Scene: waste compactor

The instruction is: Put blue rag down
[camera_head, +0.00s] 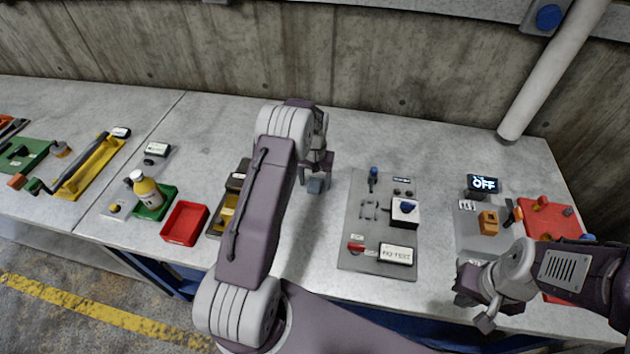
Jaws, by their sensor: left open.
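My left gripper (314,178) is open above the bare table, left of the grey control panel. A small dull blue-grey piece shows at its lower end. I cannot tell whether this is the blue rag or a fingertip, and no other rag is clearly in view. My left forearm hides part of the table. My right gripper (480,306) is at the lower right, over the front part of the table. Its fingers are seen at an angle, and I cannot tell if they are open.
The grey panel (350,225) has switches and a display. A red tray (185,223), a green tray (145,212) with a bottle (148,191), and a yellow tool (88,168) are on the left. An OFF display (483,184) and a red board (548,218) are on the right.

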